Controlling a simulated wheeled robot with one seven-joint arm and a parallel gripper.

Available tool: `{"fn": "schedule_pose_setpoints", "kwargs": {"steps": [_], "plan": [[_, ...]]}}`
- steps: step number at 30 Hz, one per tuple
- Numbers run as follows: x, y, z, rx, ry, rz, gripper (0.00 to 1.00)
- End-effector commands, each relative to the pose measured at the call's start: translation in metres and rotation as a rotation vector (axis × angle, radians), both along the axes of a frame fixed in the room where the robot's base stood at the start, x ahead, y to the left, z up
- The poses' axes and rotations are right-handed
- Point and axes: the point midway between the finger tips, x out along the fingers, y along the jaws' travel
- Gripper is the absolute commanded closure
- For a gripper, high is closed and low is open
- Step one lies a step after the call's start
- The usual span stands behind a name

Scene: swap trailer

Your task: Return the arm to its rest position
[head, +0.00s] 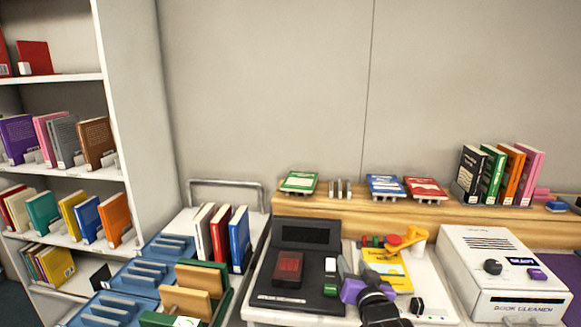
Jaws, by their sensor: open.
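My gripper (352,288) is low in the middle of the head view, at the end of my dark arm. It is above the worktop, at the right edge of a black desk device (300,262) with a red window. Its jaws are open, and I see nothing held between them. A yellow book (385,268) lies just beyond and to the right of it. Part of that book is hidden by an orange-yellow lever piece with a red knob (405,243). Whether my gripper touches the device or the book I cannot tell.
A white book cleaner (503,277) stands at the right. A wooden ledge (330,212) behind holds several books. At the left are a cart with blue trays (135,275) and upright books, and a white bookshelf (130,120). The space above the worktop is free.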

Motion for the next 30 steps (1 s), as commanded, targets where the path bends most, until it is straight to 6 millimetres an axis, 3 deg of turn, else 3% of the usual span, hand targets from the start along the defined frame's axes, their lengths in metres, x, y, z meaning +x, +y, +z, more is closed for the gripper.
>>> {"fn": "schedule_pose_setpoints", "kwargs": {"steps": [1,4,13,21,30], "plan": [[-0.022,0.002,-0.012,-0.01,-0.021,0.008,0.54],[-0.06,0.002,-0.025,-0.035,-0.07,0.016,0.54],[-0.186,-0.005,-0.044,-0.117,-0.188,0.013,0.54],[-0.302,-0.016,-0.039,-0.187,-0.242,-0.009,0.54],[-0.419,-0.029,-0.017,-0.249,-0.233,-0.027,0.54]]}}
